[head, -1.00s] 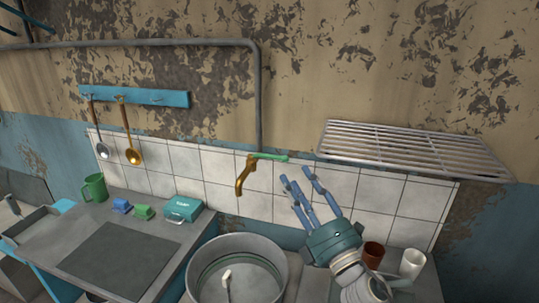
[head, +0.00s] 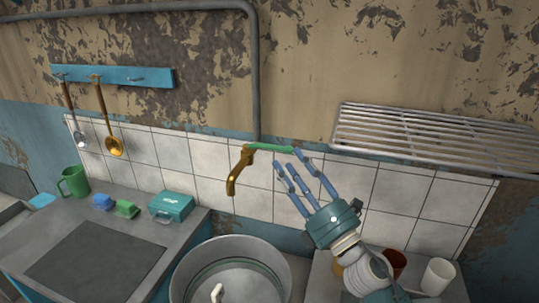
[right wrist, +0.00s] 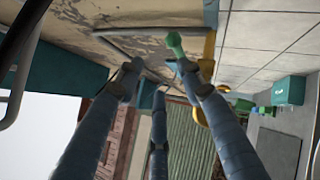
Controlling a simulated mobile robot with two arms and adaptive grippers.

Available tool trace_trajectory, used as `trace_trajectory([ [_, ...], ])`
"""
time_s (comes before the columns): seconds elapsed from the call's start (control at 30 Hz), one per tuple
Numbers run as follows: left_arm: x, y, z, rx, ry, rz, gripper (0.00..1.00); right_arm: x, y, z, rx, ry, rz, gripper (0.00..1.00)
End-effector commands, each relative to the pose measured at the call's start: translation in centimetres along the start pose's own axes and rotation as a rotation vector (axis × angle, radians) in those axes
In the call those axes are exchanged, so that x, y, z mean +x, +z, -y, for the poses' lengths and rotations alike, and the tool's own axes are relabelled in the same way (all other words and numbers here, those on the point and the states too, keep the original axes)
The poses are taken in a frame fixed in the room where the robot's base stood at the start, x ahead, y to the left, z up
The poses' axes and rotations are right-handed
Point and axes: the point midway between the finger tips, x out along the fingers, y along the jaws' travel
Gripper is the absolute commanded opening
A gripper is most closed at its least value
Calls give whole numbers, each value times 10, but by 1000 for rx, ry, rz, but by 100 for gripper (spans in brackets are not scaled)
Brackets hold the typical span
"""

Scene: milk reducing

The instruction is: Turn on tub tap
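The brass tap (head: 238,170) sticks out from the tiled wall above the round metal tub (head: 272,272). Its green handle (head: 270,148) points to the right along the wall. The handle also shows in the right wrist view (right wrist: 175,44), just beyond one fingertip. My right gripper (head: 302,176) has blue fingers, spread open and empty. Its fingertips are just below and right of the handle's right end; I cannot tell if one touches it. My left gripper is not in view.
A metal rack (head: 430,137) hangs on the wall above and right of my right gripper. A brown cup (head: 394,264) and white cup (head: 438,276) stand at lower right. A green mug (head: 74,182) and teal box (head: 171,206) stand on the left counter.

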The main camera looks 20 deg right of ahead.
Motion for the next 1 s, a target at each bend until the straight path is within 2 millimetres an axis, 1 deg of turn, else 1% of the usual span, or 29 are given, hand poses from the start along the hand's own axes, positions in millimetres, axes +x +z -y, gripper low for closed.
trace_trajectory([
  [0.03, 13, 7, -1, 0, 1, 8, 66, -5, -5, 11, 0, 0, 0, 38],
  [0.1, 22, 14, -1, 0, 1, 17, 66, -9, -9, 18, 0, 0, 0, 38],
  [0.2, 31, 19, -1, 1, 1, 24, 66, -12, -12, 27, 0, 0, 0, 38],
  [0.27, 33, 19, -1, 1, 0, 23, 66, -13, -13, 28, 0, 0, 1, 38],
  [0.37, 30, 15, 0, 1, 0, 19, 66, -7, -12, 26, 0, 1, 1, 38],
  [0.47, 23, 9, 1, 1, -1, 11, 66, 6, -10, 24, 0, 1, 2, 38],
  [0.6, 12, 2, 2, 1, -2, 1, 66, 33, -10, 23, 1, 1, 3, 38],
  [0.8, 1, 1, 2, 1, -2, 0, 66, 70, -11, 23, 1, 2, 2, 38],
  [0.9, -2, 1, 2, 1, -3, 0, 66, 83, -11, 25, 1, 0, 2, 38],
  [1.0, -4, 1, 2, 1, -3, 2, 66, 91, -12, 26, 1, 0, 2, 38],
])
